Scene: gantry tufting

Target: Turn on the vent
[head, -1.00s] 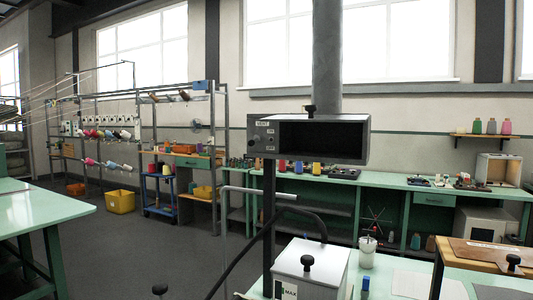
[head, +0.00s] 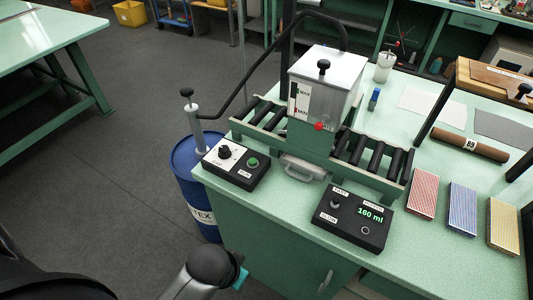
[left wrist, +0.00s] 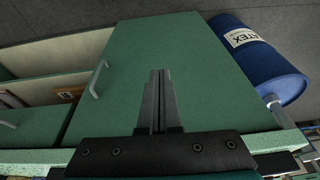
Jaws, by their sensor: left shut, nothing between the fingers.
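The vent hood and its switch panel are out of frame in both current views. In the earlier head view, a grey box labelled VENT with a small knob hung on a dark post above the bench. My left gripper (left wrist: 158,100) shows in the left wrist view with its two dark fingers together and nothing between them. It points towards the green cabinet door (left wrist: 150,60) under the bench; the gap to it is hard to judge. In the head view part of my left arm is at the lower edge. My right gripper is in neither view.
The green bench (head: 290,215) carries a control box with a green button (head: 238,162), another reading 160 ml (head: 353,215), a white hopper (head: 328,80) and black rollers (head: 372,160). A blue drum (head: 200,180) stands left of it.

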